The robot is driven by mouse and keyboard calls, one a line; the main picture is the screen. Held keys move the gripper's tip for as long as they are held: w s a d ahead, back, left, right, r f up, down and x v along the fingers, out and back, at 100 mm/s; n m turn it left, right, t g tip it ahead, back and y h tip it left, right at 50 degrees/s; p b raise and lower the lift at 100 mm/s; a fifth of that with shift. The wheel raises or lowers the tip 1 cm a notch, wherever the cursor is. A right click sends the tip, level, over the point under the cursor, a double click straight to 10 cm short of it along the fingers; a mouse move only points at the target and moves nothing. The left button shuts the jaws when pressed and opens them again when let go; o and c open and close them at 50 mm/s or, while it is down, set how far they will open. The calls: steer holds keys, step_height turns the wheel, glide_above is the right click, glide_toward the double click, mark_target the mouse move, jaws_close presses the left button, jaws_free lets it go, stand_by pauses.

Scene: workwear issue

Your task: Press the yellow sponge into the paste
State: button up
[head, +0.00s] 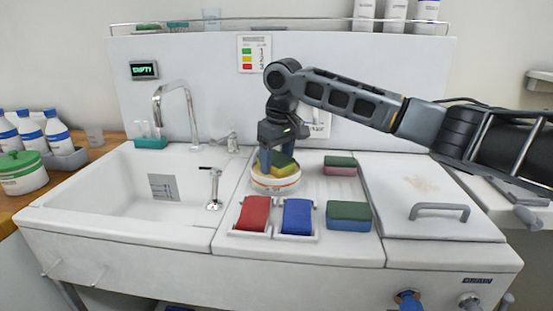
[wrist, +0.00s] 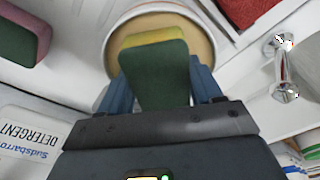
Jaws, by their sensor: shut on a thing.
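The yellow sponge (head: 282,169) has a green top layer. My gripper (head: 271,161) points down with its blue fingers on either side of the sponge and is shut on it. In the wrist view the sponge (wrist: 155,72) sits between the fingers of my gripper (wrist: 157,85), its green face toward the camera. The paste (wrist: 200,35) is tan and fills a round white dish (head: 275,187) right under the sponge. The sponge is over the dish; whether it touches the paste I cannot tell. The gripper hides part of the dish.
A pink and green sponge (head: 340,169) lies right of the dish. A blue and green sponge (head: 349,216) lies in front of it. Red (head: 254,213) and blue (head: 297,216) pads sit before the dish. The sink (head: 135,185) with its tap is left; a lid with a handle (head: 440,211) is right.

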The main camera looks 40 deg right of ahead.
mark_target(277, 157)
steer(key=shift+s+f, duration=0.1)
steer(key=shift+f, duration=0.15)
steer(key=shift+r+p, duration=3.45)
steer(key=shift+r, duration=0.2)
